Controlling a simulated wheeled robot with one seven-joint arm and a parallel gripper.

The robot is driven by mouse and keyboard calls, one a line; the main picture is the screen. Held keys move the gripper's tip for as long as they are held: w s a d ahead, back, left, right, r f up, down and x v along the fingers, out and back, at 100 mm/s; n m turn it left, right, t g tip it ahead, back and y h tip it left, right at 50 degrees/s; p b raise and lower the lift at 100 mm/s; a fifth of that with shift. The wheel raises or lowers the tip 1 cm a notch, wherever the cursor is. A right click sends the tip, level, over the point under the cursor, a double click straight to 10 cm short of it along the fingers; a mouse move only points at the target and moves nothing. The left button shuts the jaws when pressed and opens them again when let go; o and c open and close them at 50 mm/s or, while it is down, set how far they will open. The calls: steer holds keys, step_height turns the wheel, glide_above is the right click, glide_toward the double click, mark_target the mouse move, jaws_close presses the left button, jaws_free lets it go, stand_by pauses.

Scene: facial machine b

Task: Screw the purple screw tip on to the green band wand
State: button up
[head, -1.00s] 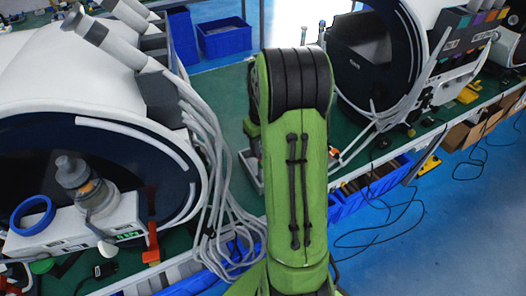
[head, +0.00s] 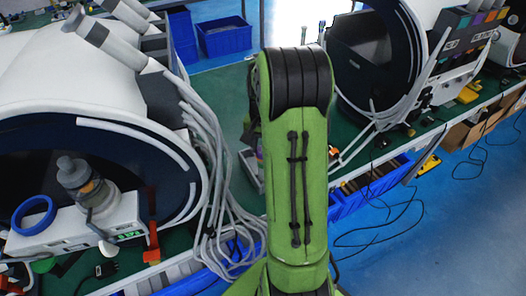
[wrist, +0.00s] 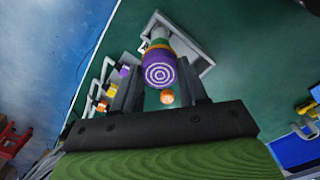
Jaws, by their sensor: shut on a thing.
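The purple screw tip (wrist: 160,73), with white rings on its end face, sits between the fingers of my gripper (wrist: 162,92) in the wrist view. My gripper is shut on it. Just beyond the tip, in line with it, a yellow-orange ring and a green band (wrist: 158,42) show; whether the tip is threaded on or only touching there, I cannot tell. A grey-white rack (wrist: 184,47) lies behind them. In the head view my arm hides the gripper and the tip.
Beside the rack are several pale pieces with purple, yellow and orange ends (wrist: 110,90). A small orange round end (wrist: 167,97) shows between the fingers. In the head view, large white machines (head: 80,80) flank the green tabletop, and grey hoses (head: 208,170) hang at the left.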

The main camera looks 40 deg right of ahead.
steer(key=m, duration=0.2)
steer(key=shift+m, duration=0.4)
steer(key=shift+f+m, duration=0.1)
steer(key=shift+m, duration=1)
steer(key=m, duration=0.3)
steer(key=shift+m, duration=0.4)
steer(key=shift+m, duration=0.5)
steer(key=m, duration=0.5)
steer(key=shift+f, duration=0.15)
